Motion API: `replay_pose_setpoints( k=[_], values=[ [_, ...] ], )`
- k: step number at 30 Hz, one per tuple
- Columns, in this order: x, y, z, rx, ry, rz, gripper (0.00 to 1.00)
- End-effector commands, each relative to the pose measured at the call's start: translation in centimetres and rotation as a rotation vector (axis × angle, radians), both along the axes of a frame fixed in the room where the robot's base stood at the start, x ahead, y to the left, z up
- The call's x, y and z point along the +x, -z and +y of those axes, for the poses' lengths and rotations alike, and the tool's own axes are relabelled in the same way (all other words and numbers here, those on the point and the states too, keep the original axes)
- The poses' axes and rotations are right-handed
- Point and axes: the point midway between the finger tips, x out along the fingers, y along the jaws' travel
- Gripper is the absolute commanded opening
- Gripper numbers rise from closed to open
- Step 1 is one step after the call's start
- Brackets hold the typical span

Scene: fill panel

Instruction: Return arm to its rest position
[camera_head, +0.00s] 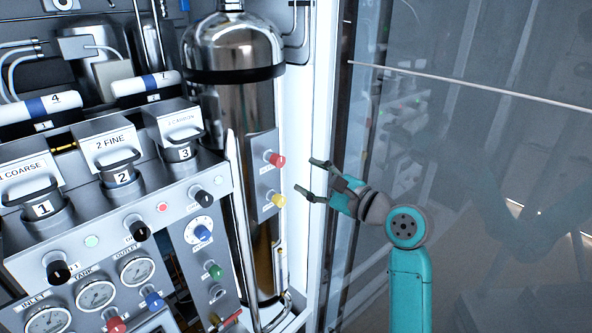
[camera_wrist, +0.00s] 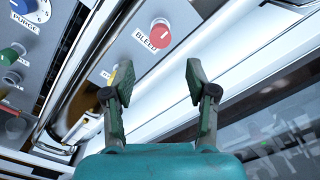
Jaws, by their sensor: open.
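My gripper (camera_head: 308,178) is open and empty at the end of my teal arm, just right of the small panel with a red knob (camera_head: 275,159) and a yellow knob (camera_head: 276,199). In the wrist view the two fingers of my gripper (camera_wrist: 154,88) stand apart with nothing between them. The red knob, labelled BLEED (camera_wrist: 160,33), shows ahead of the fingertips. A bit of the yellow knob (camera_wrist: 112,74) shows beside the left finger, mostly hidden. The fingers look apart from both knobs.
A tall shiny metal tank (camera_head: 232,62) stands behind the knob panel. Numbered filter housings (camera_head: 122,177) and gauges (camera_head: 96,294) fill the left. A pale vertical frame post (camera_head: 318,130) and a dark glass pane (camera_head: 470,130) lie close by my arm on the right.

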Motion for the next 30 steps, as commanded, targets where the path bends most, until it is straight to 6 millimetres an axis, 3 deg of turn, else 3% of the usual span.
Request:
replay_pose_setpoints(
  k=[6,16,19,23,30],
  values=[
    [-1.0,0.0,-1.2,0.001,0.0,0.001,0.57],
    [-1.1,0.1,-1.3,0.001,0.0,0.001,0.57],
    [-1.2,1.0,-1.4,-0.007,0.011,-0.002,0.57],
    [-1.9,4.3,-2.2,-0.045,0.061,-0.024,0.57],
    [-4.9,13.4,-4.8,-0.197,0.213,-0.101,0.57]
  ],
)
